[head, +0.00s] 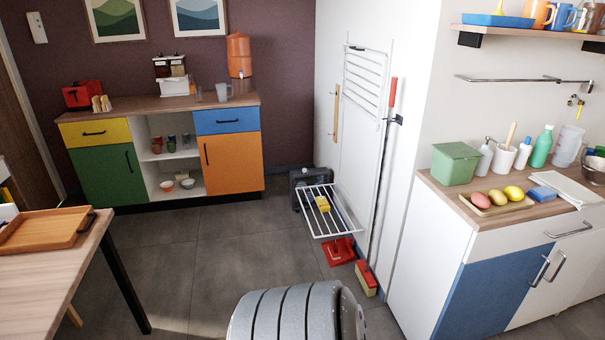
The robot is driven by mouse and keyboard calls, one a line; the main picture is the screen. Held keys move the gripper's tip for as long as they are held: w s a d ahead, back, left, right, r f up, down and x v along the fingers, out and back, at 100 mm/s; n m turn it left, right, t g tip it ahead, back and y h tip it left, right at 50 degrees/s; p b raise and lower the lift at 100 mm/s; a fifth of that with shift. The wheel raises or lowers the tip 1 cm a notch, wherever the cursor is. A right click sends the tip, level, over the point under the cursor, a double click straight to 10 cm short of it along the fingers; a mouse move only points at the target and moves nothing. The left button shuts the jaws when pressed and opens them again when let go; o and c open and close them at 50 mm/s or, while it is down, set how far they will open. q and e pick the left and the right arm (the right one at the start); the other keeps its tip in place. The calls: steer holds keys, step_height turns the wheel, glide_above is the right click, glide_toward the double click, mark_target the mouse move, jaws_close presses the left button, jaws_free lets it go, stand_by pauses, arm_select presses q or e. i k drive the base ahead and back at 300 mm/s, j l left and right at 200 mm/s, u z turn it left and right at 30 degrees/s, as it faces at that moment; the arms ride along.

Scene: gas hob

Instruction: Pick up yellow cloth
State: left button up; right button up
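A small yellow piece (323,203), which looks like the yellow cloth, lies on the white wire shelf (314,219) folded out low from the drying rack on the white wall. Its shape is too small to tell in detail. Neither of my grippers shows in the head view.
Below the wire shelf are a red dustpan (340,251) and a broom (367,278) leaning on the wall. A dark case (297,182) stands behind it. A table (40,278) is at left, a counter (448,203) at right. The floor left of the rack is clear.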

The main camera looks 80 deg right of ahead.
mark_target(323, 205)
steer(key=z, duration=2.95)
steer(key=i+j, duration=0.15)
steer(key=i, duration=0.35)
steer(key=i+j, duration=0.15)
steer(key=i, duration=0.35)
